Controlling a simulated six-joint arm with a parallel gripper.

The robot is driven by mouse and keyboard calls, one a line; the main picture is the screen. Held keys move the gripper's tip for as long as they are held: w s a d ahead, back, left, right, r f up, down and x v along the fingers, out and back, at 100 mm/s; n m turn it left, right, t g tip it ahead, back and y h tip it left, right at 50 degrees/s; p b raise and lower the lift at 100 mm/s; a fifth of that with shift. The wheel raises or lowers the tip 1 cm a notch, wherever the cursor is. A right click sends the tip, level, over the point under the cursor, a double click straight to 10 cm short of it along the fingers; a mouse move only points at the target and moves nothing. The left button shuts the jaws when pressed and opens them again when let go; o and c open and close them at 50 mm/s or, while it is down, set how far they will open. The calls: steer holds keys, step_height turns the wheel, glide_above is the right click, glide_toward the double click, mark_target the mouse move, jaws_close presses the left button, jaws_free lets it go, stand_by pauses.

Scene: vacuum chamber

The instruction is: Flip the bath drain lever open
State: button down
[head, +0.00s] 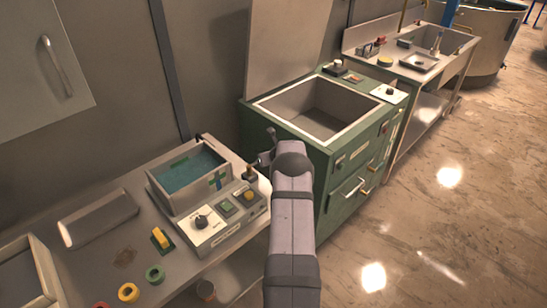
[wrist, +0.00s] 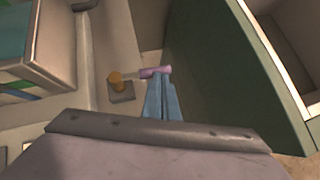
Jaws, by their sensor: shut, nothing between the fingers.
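The bath (head: 188,178) is a grey box with teal liquid, on the bench at the left; its corner also shows in the wrist view (wrist: 62,45). The drain lever beside it has a brass pivot (wrist: 116,78) on a grey base and a pinkish handle (wrist: 155,71) pointing right. In the head view, a small dark and brass fitting (head: 249,173) beside the bath appears to be this lever. My gripper (wrist: 158,80) is shut and empty, its blue fingertips at the handle's end. I cannot tell whether they touch it. In the head view my arm partly hides the gripper (head: 265,155).
A green cabinet (head: 345,160) with an open basin stands close on the right of my gripper. A control box (head: 215,225) with a knob and buttons fronts the bath. A yellow handle (head: 160,238) and several coloured rings lie to the left on the bench.

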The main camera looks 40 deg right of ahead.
steer(key=s+r, duration=0.6)
steer(key=s, duration=0.1)
steer(key=shift+r+b, duration=0.35)
steer(key=shift+b, duration=0.05)
steer(key=shift+a, duration=0.1)
stand_by(0.3)
